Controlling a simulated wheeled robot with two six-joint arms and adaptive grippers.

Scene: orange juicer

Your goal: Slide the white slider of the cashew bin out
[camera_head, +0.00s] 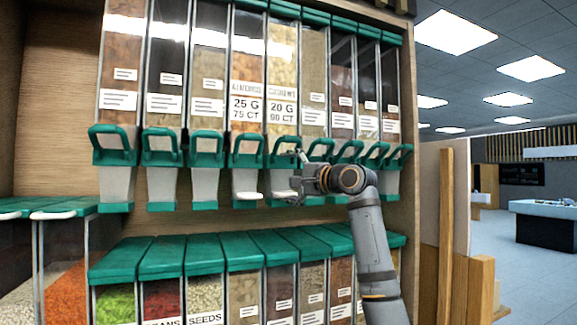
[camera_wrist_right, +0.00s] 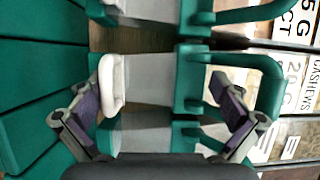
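The cashew bin (camera_head: 281,70) hangs in the upper row, with a "20 G" label and a green handle (camera_head: 283,150). Its white slider (camera_head: 279,194) is at the bottom of the grey spout and also shows in the right wrist view (camera_wrist_right: 116,88). My right gripper (camera_head: 297,177) is at the right of this spout. In the right wrist view my right gripper (camera_wrist_right: 160,108) is open, one finger beside the white slider and the other near the green handle (camera_wrist_right: 268,80). Whether the finger touches the slider I cannot tell. My left gripper is not in view.
The almond bin (camera_head: 247,60) is just left, with its own white slider (camera_head: 249,196). More dispensers with green handles stand close on both sides. Lower bins with green lids (camera_head: 203,253) jut out below. Open room lies to the right past the wooden frame.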

